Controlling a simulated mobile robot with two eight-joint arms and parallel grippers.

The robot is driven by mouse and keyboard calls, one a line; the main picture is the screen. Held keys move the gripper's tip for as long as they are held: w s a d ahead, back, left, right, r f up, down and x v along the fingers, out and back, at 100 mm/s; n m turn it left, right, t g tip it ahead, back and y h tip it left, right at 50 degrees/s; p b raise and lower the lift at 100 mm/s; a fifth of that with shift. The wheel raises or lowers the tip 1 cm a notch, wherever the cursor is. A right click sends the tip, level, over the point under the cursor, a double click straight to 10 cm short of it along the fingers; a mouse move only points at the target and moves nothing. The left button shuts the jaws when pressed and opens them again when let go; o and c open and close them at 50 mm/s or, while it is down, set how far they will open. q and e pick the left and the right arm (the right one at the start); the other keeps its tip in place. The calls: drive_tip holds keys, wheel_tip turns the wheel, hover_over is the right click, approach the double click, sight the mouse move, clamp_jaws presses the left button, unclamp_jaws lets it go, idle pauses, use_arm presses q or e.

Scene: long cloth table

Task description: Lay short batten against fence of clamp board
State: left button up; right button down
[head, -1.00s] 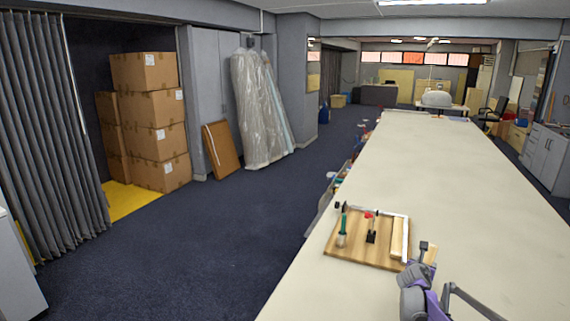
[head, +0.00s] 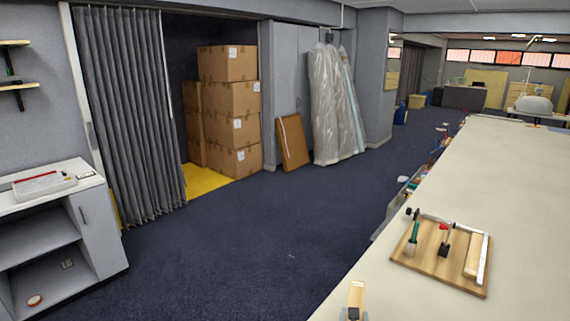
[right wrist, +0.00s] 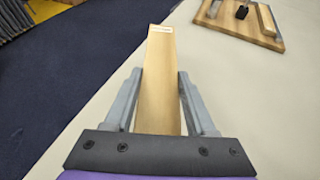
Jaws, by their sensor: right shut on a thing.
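The short batten (right wrist: 160,85), a pale wood strip with a small white label at its far end, is held lengthwise between the fingers of my right gripper (right wrist: 160,76). In the head view the batten (head: 356,295) pokes up at the bottom edge, with a dark bit of my right gripper (head: 352,314) below it. The wooden clamp board (head: 430,268) lies on the table, ahead and to the right of the batten, clearly apart from it. Its metal fence (head: 486,262) runs along the right side, with another pale strip (head: 473,256) beside it. My left gripper is not in view.
On the board stand a green-handled clamp (head: 413,240) and a red-tipped clamp (head: 445,240). The long cream table (head: 520,190) is clear beyond and right of the board. Its left edge drops to dark floor. A grey shelf unit (head: 90,215) stands far left.

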drive_tip(key=shift+s+a, duration=0.2)
drive_tip(key=shift+a, duration=0.1)
drive_tip(key=shift+w+d, duration=0.1)
idle(0.4)
